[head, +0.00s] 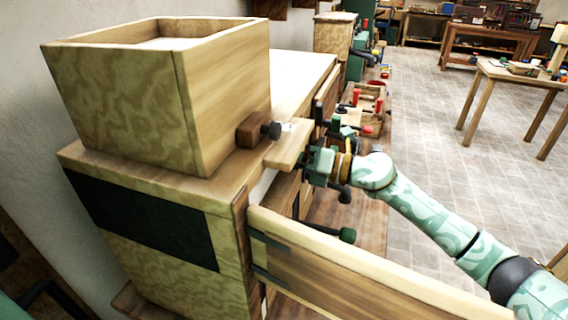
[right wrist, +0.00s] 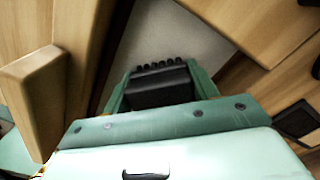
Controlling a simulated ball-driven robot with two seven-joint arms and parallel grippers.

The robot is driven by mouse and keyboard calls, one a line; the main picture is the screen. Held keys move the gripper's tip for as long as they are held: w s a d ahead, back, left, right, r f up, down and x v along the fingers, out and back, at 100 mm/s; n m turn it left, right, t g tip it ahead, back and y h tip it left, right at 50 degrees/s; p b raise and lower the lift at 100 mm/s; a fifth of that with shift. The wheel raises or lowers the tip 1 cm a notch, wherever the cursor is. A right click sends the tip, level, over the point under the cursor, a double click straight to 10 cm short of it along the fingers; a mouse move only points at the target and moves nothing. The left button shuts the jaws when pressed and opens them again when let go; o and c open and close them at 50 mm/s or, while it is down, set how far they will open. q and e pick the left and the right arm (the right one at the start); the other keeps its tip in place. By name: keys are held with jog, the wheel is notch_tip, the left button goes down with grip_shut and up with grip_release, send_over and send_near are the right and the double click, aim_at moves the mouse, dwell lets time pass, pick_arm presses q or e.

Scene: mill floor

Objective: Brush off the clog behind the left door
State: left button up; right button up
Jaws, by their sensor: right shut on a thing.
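The left door (head: 370,270) is a wooden panel on dark hinges, swung open at the front of the wooden mill cabinet (head: 225,240). My right gripper (head: 318,166) is at the cabinet's front, beyond the door and below a small wooden ledge (head: 288,146). In the right wrist view it is shut on a black block (right wrist: 158,84) with a row of dark tufts along its far edge, which looks like a brush. The tufts point at a pale surface (right wrist: 185,38) between wooden walls. I cannot make out a clog there. My left gripper is not in view.
A large wooden hopper (head: 130,95) stands on the cabinet. Dark handles (head: 347,235) stick out at the front. A wooden tray (head: 370,108) with red-handled things lies further back. A table (head: 525,80) stands at the right, with open tiled floor (head: 430,130) between.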

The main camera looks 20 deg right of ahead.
jog(key=shift+s+a+r+p, duration=0.25)
jog(key=shift+s+a+p, duration=0.4)
jog(key=shift+s+p, duration=0.3)
jog(key=shift+s+a+f+p, duration=0.15)
jog(key=shift+s+a+p, duration=0.3)
jog(key=shift+s+p, duration=0.1)
jog(key=shift+s+a+p, duration=0.4)
jog(key=shift+s+p, duration=0.15)
jog(key=shift+s, duration=0.05)
jog(key=shift+s+a+p, duration=0.35)
jog(key=shift+s+p, duration=0.2)
jog(key=shift+s, duration=0.05)
jog(key=shift+s+a, duration=0.2)
jog(key=shift+s, duration=0.1)
jog(key=shift+s+a+p, duration=0.35)
jog(key=shift+s+p, duration=0.25)
jog(key=shift+s+a+p, duration=0.35)
jog(key=shift+s+p, duration=0.2)
jog(key=shift+s+a, duration=0.2)
jog(key=shift+s, duration=0.1)
jog(key=shift+s+a+p, duration=0.3)
jog(key=shift+s+p, duration=0.05)
jog(key=shift+p, duration=0.15)
jog(key=shift+s+a+p, duration=0.5)
jog(key=shift+s+p, duration=0.05)
jog(key=shift+s, duration=0.15)
jog(key=shift+s+a, duration=0.2)
jog(key=shift+s, duration=0.05)
jog(key=shift+f, duration=0.1)
